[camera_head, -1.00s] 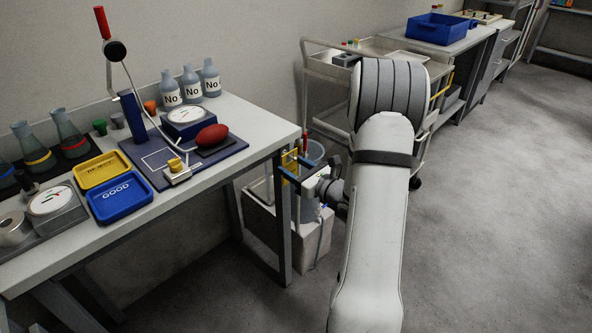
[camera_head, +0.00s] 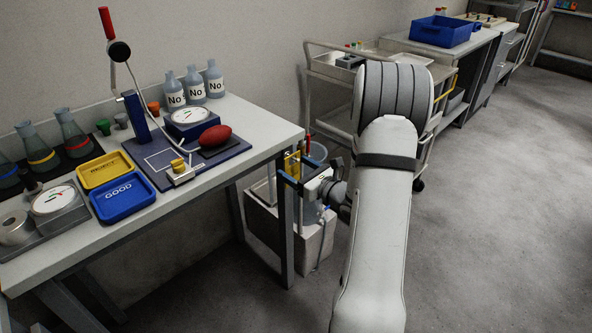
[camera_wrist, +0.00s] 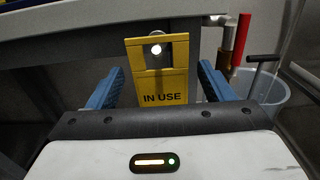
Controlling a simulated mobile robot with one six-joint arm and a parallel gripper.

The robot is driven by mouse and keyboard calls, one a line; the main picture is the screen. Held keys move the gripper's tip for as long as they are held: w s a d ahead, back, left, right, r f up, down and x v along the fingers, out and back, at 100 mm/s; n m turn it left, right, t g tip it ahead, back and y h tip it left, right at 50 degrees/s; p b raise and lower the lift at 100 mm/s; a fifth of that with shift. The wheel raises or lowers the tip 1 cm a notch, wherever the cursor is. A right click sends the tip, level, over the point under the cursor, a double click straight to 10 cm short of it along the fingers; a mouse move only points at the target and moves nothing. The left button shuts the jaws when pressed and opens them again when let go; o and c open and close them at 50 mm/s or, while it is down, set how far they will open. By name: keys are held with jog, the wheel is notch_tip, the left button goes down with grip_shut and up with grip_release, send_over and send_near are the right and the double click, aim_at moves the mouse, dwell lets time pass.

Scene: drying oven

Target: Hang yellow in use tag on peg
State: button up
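The yellow tag (camera_wrist: 163,88) reads "IN USE" in the wrist view. It hangs upright against the front edge of the bench. A bright round peg end (camera_wrist: 156,49) shows in the hole near its top. My gripper (camera_wrist: 160,84) is open, with one blue finger on each side of the tag and a narrow gap to each edge. In the head view the tag (camera_head: 293,164) is a small yellow patch at the bench's right end, with my gripper (camera_head: 291,170) beside it. The peg cannot be made out there.
The bench (camera_head: 215,175) carries trays, bottles and a lever press. A pipe with a red handle (camera_wrist: 240,40) and a grey bucket (camera_wrist: 268,88) lie right of the tag. A cart (camera_head: 335,80) stands behind my arm. Open floor lies to the right.

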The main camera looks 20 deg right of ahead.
jog(key=shift+o, duration=0.3)
jog(key=v, duration=0.8)
jog(key=s+a+r+n+g+y+p, duration=0.2)
jog(key=s+a+r+n+g+p, duration=0.15)
jog(key=a+n, duration=0.3)
jog(key=s+a+r+n+g+y+p, duration=0.1)
jog(key=s+a+r+n+g+p, duration=0.2)
jog(key=a+r+n+g, duration=0.35)
jog(key=s+a+r+n+g+y+p, duration=0.2)
jog(key=s+a+r+n+g+p, duration=0.15)
jog(key=a, duration=0.55)
jog(key=s+a+r+n+g+h+p, duration=0.1)
jog(key=s+r+n+g+h+p, duration=0.3)
jog(key=s+n, duration=0.4)
jog(key=s+d+r+n+t+h+p, duration=0.2)
jog(key=d+r+n+t+h+p, duration=0.1)
jog(key=r+n+h, duration=0.4)
jog(key=shift+d+r+p, duration=0.5)
jog(key=shift+d+p, duration=0.15)
jog(key=shift+d, duration=0.05)
jog(key=shift+n, duration=0.25)
